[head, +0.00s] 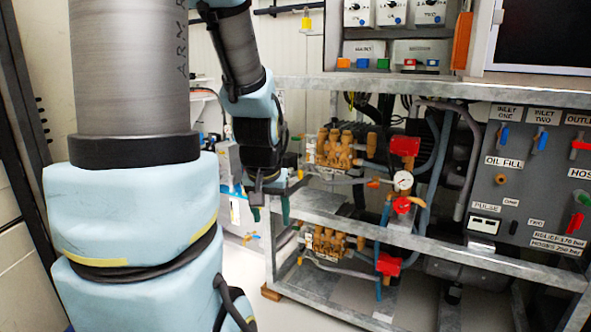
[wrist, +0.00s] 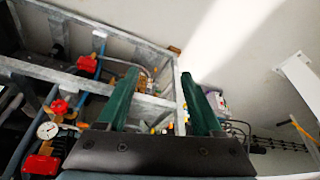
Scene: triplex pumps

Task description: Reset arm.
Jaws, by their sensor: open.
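My arm rises on the left of the head view, and its far part hangs down near the middle. My gripper (head: 270,213) points down in front of the left end of the metal pump rack (head: 440,255). In the wrist view my gripper (wrist: 160,85) shows two green fingers set wide apart. The gripper is open and nothing is held between the fingers. Part of the rack (wrist: 85,25) lies beyond and to the left of the fingers. I cannot tell the exact gap between the fingers and the rack.
The rack holds brass-coloured pumps (head: 340,148), a gauge (head: 403,180) and red valve parts (head: 405,146). A grey control panel (head: 530,180) with inlet levers stands at the right. A white wall (head: 290,45) is behind.

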